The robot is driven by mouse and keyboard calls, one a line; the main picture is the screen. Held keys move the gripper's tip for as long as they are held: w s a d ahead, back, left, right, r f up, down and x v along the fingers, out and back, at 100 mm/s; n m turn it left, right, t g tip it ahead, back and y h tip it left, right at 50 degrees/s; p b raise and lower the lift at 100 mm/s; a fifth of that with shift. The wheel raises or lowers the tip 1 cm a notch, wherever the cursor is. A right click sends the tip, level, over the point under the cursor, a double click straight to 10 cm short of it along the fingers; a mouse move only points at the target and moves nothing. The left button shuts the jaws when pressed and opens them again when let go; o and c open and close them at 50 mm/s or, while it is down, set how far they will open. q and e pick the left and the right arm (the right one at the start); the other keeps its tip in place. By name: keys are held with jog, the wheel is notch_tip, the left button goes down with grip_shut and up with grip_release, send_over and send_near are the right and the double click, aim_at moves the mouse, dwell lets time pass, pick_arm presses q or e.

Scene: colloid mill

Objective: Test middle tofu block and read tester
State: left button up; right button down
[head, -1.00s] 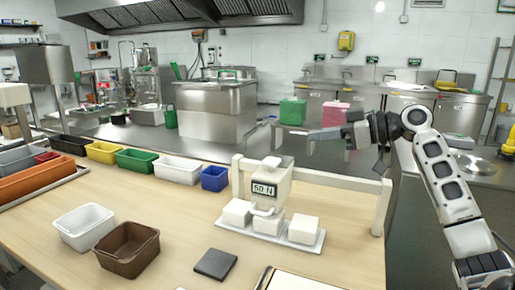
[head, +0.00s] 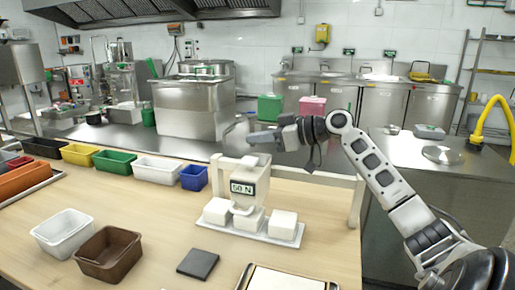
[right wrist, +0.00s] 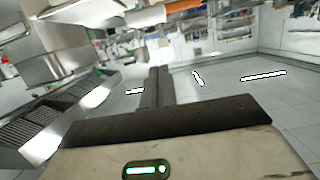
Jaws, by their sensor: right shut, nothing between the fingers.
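The white tester (head: 249,172) stands on the table with a dark-framed display (head: 243,188) that appears to read 50 N. Three white tofu blocks sit in a row on a white tray (head: 265,239): the left block (head: 215,211), the middle block (head: 250,221) and the right block (head: 284,225). The tester's lower loop is at the middle block; I cannot tell whether it presses on it. My right gripper (head: 252,137) is shut and empty, pointing left, and appears just above or behind the tester's top. In the right wrist view no tofu or tester shows. My left gripper is not in view.
A white rail (head: 300,175) runs behind the tester. A dark square pad (head: 198,264) and a pale-topped board (head: 285,279) lie in front. Brown (head: 108,253) and white (head: 62,232) bins stand at left. A blue bin (head: 194,177) is near the tester.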

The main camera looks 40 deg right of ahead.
aim_at(257, 161)
jog(key=shift+w+f, duration=0.15)
jog(key=shift+f, duration=1.95)
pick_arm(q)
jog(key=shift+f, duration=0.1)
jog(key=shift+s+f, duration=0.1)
pick_arm(e)
jog(key=shift+a+f+b, duration=0.1)
jog(key=shift+f+b, duration=0.25)
jog(key=shift+b, duration=0.05)
jog(key=shift+f+b, duration=0.85)
jog(key=shift+b, duration=0.05)
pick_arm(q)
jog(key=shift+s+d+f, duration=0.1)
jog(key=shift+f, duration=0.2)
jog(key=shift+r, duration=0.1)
pick_arm(e)
jog(key=shift+r, duration=0.15)
